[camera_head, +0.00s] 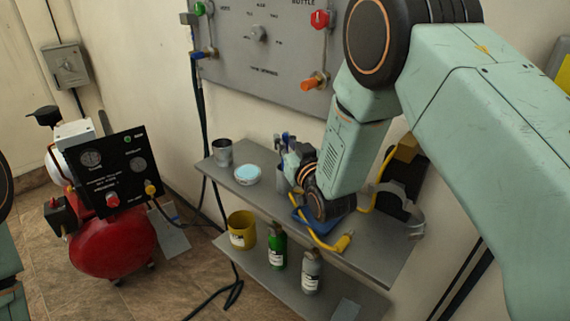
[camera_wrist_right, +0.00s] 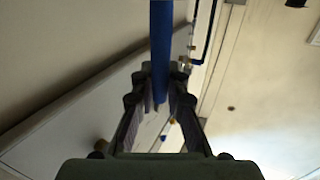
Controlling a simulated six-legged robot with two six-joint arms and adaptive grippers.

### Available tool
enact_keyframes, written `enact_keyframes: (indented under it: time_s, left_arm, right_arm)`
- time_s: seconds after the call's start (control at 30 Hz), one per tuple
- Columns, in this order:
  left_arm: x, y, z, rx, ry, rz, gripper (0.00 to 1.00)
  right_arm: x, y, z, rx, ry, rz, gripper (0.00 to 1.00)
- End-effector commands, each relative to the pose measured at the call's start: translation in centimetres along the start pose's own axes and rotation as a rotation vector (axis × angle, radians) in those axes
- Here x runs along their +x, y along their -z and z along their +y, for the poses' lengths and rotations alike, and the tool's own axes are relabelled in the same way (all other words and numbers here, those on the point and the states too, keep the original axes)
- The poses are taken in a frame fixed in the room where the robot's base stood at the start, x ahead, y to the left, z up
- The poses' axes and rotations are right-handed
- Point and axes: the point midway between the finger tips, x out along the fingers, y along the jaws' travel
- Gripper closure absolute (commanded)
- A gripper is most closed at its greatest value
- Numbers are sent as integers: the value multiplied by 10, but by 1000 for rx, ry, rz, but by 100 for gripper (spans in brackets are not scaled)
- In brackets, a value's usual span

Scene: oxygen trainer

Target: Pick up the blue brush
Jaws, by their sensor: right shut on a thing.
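The blue brush (camera_wrist_right: 161,40) stands as a long blue shaft between the fingertips of my right gripper (camera_wrist_right: 160,82) in the right wrist view. My right gripper (camera_head: 293,160) is shut on it. In the head view, blue handle ends (camera_head: 285,138) show just above the gripper. A grey cup (camera_head: 282,181) stands on the upper shelf beside and below the gripper, partly hidden by it. I cannot tell whether the brush's lower end is still in the cup. My left gripper is not in view.
The grey upper shelf (camera_head: 378,258) holds a metal cup (camera_head: 222,151), a light-blue tin (camera_head: 247,174), a blue tray (camera_head: 300,217) and a yellow cable (camera_head: 322,241). The lower shelf holds a yellow pot (camera_head: 241,230) and bottles (camera_head: 277,250). A panel (camera_head: 260,60) is behind. A red compressor (camera_head: 110,240) stands left.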

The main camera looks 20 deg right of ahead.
Motion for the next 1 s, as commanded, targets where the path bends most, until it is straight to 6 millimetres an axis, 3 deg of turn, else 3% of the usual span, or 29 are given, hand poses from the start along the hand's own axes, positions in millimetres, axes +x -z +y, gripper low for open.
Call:
enact_keyframes:
  time_s: [0.37,0.8,1.0]
  left_arm:
    - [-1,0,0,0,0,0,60]
    - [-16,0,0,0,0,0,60]
    - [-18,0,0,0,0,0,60]
  right_arm:
    - [0,4,0,0,0,2,100]
    - [0,81,-1,0,0,4,100]
    - [0,99,-1,0,0,1,100]
